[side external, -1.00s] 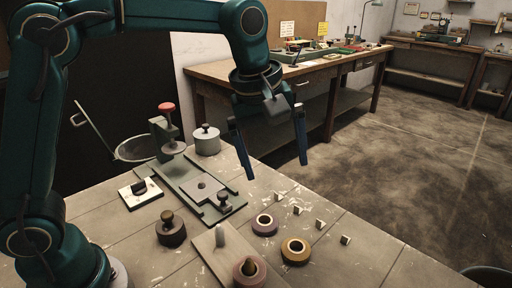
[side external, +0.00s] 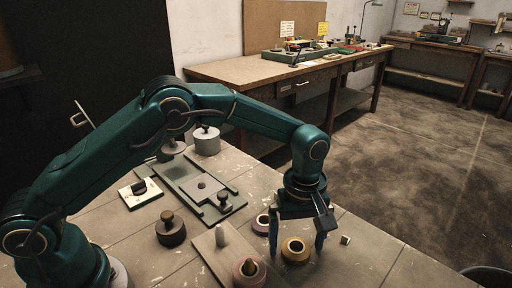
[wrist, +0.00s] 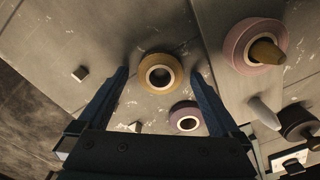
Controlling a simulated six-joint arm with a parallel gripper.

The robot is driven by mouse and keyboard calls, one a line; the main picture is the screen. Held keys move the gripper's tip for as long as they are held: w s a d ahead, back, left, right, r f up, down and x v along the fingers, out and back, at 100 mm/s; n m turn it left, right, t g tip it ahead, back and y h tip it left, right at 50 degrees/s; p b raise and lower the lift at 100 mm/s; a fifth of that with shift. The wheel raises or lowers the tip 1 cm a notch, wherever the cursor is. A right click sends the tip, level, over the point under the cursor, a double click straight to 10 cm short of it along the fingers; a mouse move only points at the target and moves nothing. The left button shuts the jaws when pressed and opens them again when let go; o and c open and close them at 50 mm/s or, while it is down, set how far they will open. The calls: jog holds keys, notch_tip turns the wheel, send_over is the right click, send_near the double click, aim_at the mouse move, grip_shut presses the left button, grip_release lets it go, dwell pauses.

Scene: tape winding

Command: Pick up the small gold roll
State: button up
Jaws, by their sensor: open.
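The small gold roll (side external: 296,250) lies flat on the table, with a pale core and a dark hole. My gripper (side external: 297,246) is open and points down over it, one finger on each side in the side view. In the wrist view the gold roll (wrist: 161,73) sits between and a little beyond the fingertips of my gripper (wrist: 160,72). I cannot tell how far the tips are above the table.
A pink roll (side external: 249,271) sits on a peg of a board (side external: 205,246) with a second, bare peg (side external: 221,236). A dark knobbed weight (side external: 171,229) and a grey metal fixture (side external: 200,188) stand further left. A small pale cube (side external: 345,240) lies right of the gripper.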

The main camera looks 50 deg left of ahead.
jog(key=shift+f, duration=0.15)
jog(key=c, duration=1.3)
